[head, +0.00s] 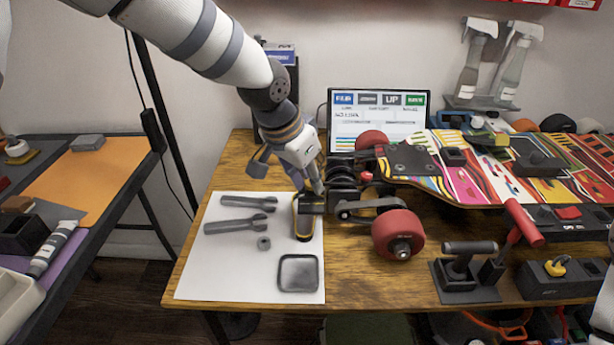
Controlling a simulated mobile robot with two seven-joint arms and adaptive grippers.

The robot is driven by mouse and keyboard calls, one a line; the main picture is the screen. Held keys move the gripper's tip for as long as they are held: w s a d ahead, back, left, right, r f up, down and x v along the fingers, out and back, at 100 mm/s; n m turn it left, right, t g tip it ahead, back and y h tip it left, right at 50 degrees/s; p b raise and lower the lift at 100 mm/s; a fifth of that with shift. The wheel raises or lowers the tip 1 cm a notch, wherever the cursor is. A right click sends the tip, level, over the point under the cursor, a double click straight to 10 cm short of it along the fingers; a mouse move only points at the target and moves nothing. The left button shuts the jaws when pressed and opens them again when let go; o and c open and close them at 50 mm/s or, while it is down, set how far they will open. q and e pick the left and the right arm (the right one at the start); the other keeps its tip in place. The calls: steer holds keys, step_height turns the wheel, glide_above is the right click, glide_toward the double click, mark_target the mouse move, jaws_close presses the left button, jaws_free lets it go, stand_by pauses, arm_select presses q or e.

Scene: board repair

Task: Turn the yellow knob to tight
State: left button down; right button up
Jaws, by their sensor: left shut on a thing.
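A small yellow knob (557,266) sits on top of a black block (548,284) at the right front of the wooden table. My left gripper (308,196) points down at the left end of the skateboard, well left of the knob and apart from it. It is shut on a dark tool with yellow edges (304,226), which stands over the white sheet close to the skateboard's black truck. The fingertips partly blend with the dark parts there, so the exact contact is unclear. My right gripper is not in view.
A colourful skateboard (482,168) with red wheels (398,235) fills the table's middle and right. A red-handled clamp (522,222) stands left of the block. The white sheet (213,280) holds grey wrenches, a nut and a square tray. A screen (376,119) and spray bottles stand behind.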

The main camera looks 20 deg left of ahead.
arm_select(q)
steer(key=c, duration=1.4)
jaws_free()
steer(key=shift+o, duration=0.2)
steer(key=shift+r, duration=0.1)
steer(key=v, duration=1.1)
steer(key=shift+s+a+r, duration=0.15)
steer(key=shift+s+r, duration=0.1)
steer(key=shift+r, duration=0.1)
